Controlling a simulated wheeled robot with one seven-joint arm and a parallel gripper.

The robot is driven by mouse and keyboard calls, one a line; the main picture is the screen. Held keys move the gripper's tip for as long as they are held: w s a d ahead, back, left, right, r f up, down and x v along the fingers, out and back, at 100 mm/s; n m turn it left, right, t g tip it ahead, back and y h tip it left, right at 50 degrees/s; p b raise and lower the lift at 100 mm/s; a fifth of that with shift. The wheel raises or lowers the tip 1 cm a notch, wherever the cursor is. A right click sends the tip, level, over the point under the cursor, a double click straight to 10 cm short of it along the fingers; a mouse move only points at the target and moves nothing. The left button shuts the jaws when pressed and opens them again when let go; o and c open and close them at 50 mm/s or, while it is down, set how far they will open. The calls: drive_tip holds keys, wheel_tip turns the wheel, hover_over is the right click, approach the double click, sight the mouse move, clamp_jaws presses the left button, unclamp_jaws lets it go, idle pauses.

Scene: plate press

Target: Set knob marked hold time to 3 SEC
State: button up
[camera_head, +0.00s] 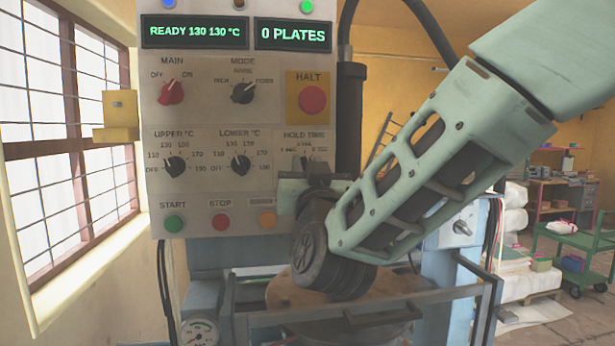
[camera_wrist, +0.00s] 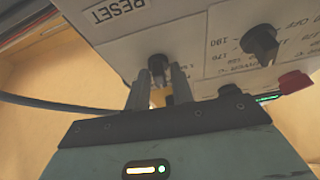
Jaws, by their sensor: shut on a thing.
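The hold time knob (camera_head: 304,161) is a small dark knob under the HOLD TIME label, at the right of the grey control panel (camera_head: 210,232). Only its upper part shows in the head view; its setting is too small and covered to read surely. My gripper (camera_head: 304,180) is at the panel there, hiding the knob's lower part. In the wrist view the panel appears inverted, and the fingers of my gripper (camera_wrist: 158,88) are closed on either side of the dark knob (camera_wrist: 157,64).
The HALT button (camera_head: 312,100) sits above the knob, and the lower temperature knob (camera_head: 240,165) is to its left. The orange button (camera_head: 267,220) is close at the lower left. A metal frame (camera_head: 270,318) stands below my wrist.

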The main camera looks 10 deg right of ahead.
drive_tip(key=shift+n, duration=0.5)
drive_tip(key=o, duration=0.7)
drive_tip(key=b+v, duration=0.8)
drive_tip(key=v, duration=0.9)
drive_tip(key=shift+s+d, duration=0.15)
drive_tip(key=shift+s, duration=0.15)
